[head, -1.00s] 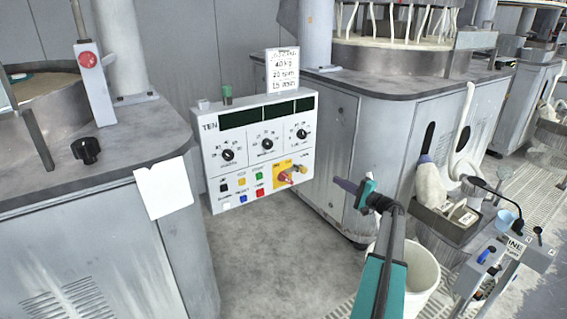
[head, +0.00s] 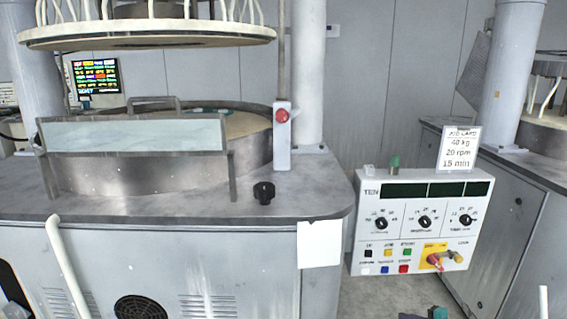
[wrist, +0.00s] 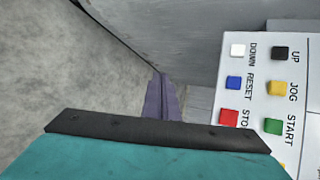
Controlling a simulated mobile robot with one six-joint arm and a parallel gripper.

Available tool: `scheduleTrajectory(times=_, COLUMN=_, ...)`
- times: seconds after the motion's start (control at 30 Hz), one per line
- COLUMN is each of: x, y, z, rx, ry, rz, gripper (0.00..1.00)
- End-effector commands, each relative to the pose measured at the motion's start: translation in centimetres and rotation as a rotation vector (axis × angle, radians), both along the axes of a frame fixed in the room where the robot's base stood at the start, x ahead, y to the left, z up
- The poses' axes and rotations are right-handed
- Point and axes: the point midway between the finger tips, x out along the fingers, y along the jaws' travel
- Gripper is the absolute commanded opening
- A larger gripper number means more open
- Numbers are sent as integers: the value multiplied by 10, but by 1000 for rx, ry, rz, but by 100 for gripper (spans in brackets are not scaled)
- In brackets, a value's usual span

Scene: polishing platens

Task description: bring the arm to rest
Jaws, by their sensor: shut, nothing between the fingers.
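My gripper (wrist: 161,100) shows in the wrist view as purple fingers pressed together, with nothing between them. In the head view only a bit of purple and teal of my gripper (head: 425,314) shows at the bottom edge, below the control panel (head: 420,222). The rest of my arm is out of that view. In the wrist view the panel (wrist: 257,116) is to the right of the fingers, with its coloured buttons turned sideways. The fingers appear apart from it.
A polishing machine with a grey top (head: 325,182) fills the left; a black knob (head: 264,192) and a red button (head: 282,116) stand on it. Another machine cabinet (head: 506,225) is at the right. Grey floor (head: 378,298) lies between them.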

Motion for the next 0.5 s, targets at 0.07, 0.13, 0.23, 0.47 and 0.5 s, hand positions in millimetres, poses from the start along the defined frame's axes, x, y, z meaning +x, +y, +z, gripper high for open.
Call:
scheduleTrajectory(times=0.07, x=-9, y=42, z=-11, rx=-21, ry=57, rz=66, gripper=0)
scheduleTrajectory(times=0.13, x=-17, y=74, z=-25, rx=-44, ry=105, rz=122, gripper=0)
scheduleTrajectory(times=0.23, x=-34, y=117, z=-43, rx=-81, ry=176, rz=205, gripper=0)
scheduleTrajectory(times=0.47, x=-88, y=207, z=-78, rx=-181, ry=332, rz=407, gripper=0)
scheduleTrajectory(times=0.5, x=-99, y=221, z=-83, rx=-200, ry=358, rz=443, gripper=0)
